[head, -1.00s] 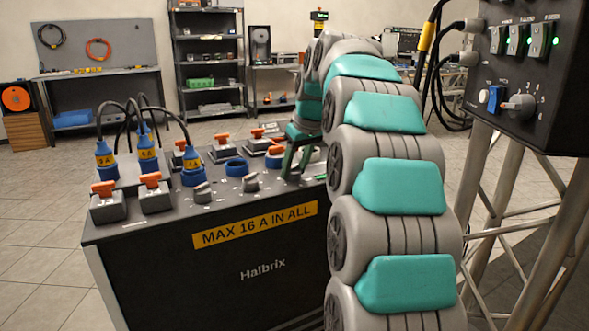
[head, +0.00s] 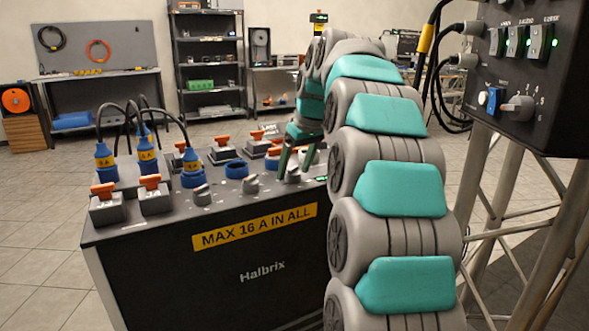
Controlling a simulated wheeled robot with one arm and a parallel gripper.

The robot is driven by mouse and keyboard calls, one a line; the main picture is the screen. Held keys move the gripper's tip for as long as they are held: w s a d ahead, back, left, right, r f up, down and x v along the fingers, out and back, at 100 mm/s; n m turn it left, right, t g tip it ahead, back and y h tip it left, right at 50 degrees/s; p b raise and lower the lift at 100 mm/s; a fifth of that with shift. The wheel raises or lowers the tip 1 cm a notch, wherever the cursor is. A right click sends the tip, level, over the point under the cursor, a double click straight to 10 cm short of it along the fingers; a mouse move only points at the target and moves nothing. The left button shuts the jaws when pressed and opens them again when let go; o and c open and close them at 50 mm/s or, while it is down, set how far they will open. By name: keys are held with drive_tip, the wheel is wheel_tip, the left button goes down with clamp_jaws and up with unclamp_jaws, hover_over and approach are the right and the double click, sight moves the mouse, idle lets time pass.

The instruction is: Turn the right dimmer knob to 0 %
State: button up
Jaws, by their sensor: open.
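The Halbrix power box (head: 150,275) has three grey dimmer knobs along the front of its top: a left one (head: 202,195), a middle one (head: 250,184) and the right one (head: 292,175). A small green display (head: 320,178) shows at the right, partly cut off by my arm.
Blue plugs with cables (head: 147,158) and orange-handled switches (head: 150,184) stand on the box's left side. A black control panel (head: 525,75) on a metal truss (head: 487,185) stands at the right, close to my arm. A shelf (head: 208,85) and a workbench stand far behind.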

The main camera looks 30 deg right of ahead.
drive_tip(key=v, duration=0.7)
drive_tip(key=shift+r, duration=0.1)
idle(0.5)
